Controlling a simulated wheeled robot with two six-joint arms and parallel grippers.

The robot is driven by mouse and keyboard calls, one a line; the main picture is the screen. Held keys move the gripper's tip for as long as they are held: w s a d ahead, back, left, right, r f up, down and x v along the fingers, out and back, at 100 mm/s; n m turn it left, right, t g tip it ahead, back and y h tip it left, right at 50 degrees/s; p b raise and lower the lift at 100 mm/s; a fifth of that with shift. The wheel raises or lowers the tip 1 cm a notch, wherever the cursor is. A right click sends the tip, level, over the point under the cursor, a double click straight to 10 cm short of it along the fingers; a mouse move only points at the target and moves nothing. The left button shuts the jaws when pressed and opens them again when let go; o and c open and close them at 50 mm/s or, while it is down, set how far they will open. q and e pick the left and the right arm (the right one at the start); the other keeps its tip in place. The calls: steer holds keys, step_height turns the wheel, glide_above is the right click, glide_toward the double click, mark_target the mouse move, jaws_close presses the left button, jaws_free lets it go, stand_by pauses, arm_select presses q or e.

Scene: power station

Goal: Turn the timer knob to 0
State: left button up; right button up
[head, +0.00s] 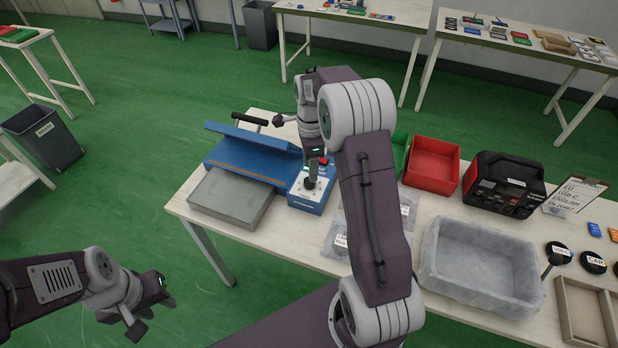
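The blue heat-press-like machine (238,162) stands on the left part of the table, with a hinged blue lid and a black handle. Its blue control box (304,201) has a light panel with markings, a red part and the timer knob area. My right arm reaches over the table, and its gripper (312,180) points down at that panel. The fingers are small and dark there and hide the knob, so I cannot tell its setting or whether they grip it. My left gripper (151,309) is open and empty over the floor, left of the table.
A grey slab (231,199) lies in front of the machine. A red bin (432,166), a black charger-like box (503,184) and a grey tray (476,263) stand to the right. Plastic bags lie beside my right arm. Green floor (130,190) is free at left.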

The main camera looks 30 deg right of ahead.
steer(key=f, duration=0.5)
steer(key=shift+w+f, duration=0.25)
steer(key=shift+s+f, duration=0.15)
steer(key=shift+f, duration=0.4)
jaws_close()
